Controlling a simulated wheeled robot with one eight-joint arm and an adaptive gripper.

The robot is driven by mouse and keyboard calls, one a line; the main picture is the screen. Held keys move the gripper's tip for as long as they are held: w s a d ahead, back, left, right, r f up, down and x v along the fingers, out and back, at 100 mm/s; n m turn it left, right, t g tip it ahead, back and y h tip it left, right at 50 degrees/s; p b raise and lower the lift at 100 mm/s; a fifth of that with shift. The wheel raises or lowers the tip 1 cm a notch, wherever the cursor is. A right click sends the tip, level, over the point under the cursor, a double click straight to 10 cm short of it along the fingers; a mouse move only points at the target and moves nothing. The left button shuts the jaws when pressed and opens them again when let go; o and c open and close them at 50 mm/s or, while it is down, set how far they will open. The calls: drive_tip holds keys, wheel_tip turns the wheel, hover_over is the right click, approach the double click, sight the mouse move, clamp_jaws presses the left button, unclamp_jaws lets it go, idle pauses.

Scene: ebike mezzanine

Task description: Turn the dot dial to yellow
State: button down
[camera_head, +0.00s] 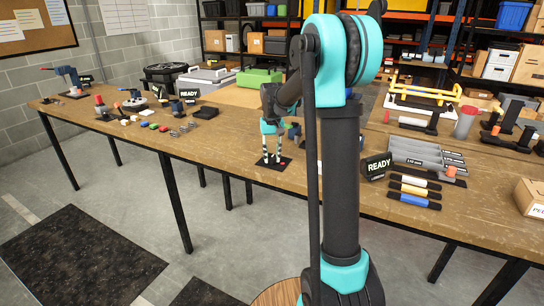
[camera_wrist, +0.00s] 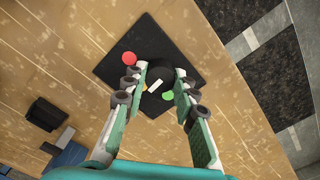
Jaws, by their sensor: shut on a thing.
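The dot dial is a round black knob (camera_wrist: 160,74) with a short white mark (camera_wrist: 154,87), standing on a dark square plate (camera_wrist: 127,37). A red dot (camera_wrist: 129,58) lies upper left of the knob and a green dot (camera_wrist: 168,95) lies below it. A small orange-yellow patch (camera_wrist: 144,87) shows beside the left finger, partly hidden. The white mark slants near that patch; I cannot tell exactly which dot it points to. My gripper (camera_wrist: 160,73) has its fingers on both sides of the knob, shut on it. In the head view my gripper (camera_head: 273,158) reaches down over the plate (camera_head: 265,163).
The wooden workbench (camera_head: 225,124) has a READY sign (camera_head: 377,166) and coloured bars (camera_head: 414,190) to the right. Small blocks (camera_head: 145,124) and other fixtures stand to the left. The plate sits near the bench's front edge. In the wrist view a dark object (camera_wrist: 46,114) lies left.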

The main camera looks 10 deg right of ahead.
sight(272, 157)
drive_tip(key=shift+m, duration=0.5)
drive_tip(key=c, duration=1.2)
unclamp_jaws()
wheel_tip(272, 157, up, 12)
